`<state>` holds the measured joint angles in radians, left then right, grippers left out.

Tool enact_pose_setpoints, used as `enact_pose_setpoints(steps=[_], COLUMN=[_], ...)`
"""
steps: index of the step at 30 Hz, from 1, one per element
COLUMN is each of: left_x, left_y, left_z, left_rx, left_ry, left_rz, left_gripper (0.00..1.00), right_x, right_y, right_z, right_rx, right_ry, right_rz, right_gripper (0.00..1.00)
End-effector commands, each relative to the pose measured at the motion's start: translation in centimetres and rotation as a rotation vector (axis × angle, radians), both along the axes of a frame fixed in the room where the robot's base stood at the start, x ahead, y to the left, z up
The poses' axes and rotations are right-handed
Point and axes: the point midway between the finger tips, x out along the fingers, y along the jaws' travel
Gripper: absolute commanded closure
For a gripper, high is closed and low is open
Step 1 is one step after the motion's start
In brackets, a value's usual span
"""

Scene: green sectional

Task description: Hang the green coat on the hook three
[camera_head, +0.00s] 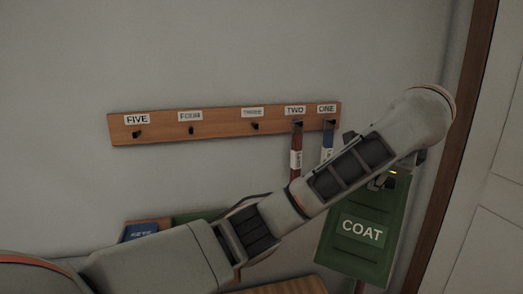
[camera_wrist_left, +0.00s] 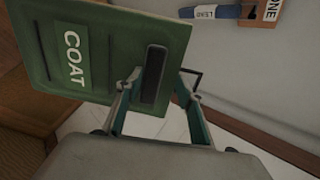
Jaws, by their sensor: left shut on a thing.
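The green coat (camera_head: 362,231) is a flat green panel with a white COAT label, hanging slightly tilted at the right in the head view. It also shows in the left wrist view (camera_wrist_left: 105,55). My left gripper (camera_head: 383,180) is shut on the coat near its top edge; its fingers show in the wrist view (camera_wrist_left: 158,95). My right gripper is out of view.
Hooks four (camera_head: 191,130) and five (camera_head: 137,134) are bare. A blue labelled item (camera_head: 142,230) is low left. A brown door frame (camera_head: 462,130) stands right.

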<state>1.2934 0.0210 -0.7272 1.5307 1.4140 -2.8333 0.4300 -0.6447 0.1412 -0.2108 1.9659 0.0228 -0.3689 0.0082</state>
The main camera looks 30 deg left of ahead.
Motion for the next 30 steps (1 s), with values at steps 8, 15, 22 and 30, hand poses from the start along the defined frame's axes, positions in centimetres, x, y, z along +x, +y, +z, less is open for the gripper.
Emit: enact_pose_setpoints(steps=[8, 15, 22, 30], left_x=[1.3, 1.6, 0.3, -2.9], left_y=[4.1, 10.5, 18.1, 26.1], left_z=[4.0, 5.9, 5.2, 2.2], left_rx=[0.047, 0.113, 0.207, 0.336], left_ry=[-0.170, -0.331, -0.455, -0.545], left_rz=[-0.062, -0.010, 0.143, 0.365], left_gripper=[0.91, 0.91, 0.91, 0.91], right_x=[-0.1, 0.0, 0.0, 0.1], right_y=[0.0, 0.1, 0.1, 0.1], right_z=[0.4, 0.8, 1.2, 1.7], right_rx=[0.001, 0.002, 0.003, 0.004], right_ry=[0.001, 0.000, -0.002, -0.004], right_rz=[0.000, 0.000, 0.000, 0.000], right_gripper=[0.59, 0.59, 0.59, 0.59])
